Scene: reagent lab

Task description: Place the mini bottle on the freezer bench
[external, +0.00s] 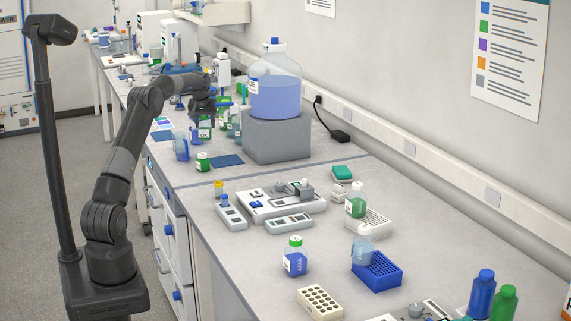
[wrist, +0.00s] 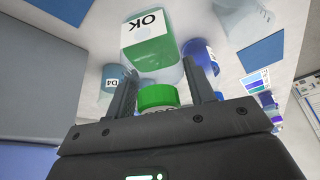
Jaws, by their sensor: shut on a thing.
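My gripper (external: 203,103) points down over the far part of the long bench (external: 330,160). In the wrist view, my gripper (wrist: 163,92) has its two fingers on either side of a green cap (wrist: 158,96). The "OK" bottle also shows under my gripper in the external view (external: 205,124). Whether its base touches the bench is unclear. I cannot tell which surface is the freezer bench.
A large blue-liquid carboy (external: 274,98) stands on a grey block (external: 277,138) right of my gripper. A small green-capped bottle (external: 202,162), a blue beaker (external: 181,147) and a blue mat (external: 227,160) are close by. A "D4" beaker (wrist: 111,84) is left of the fingers.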

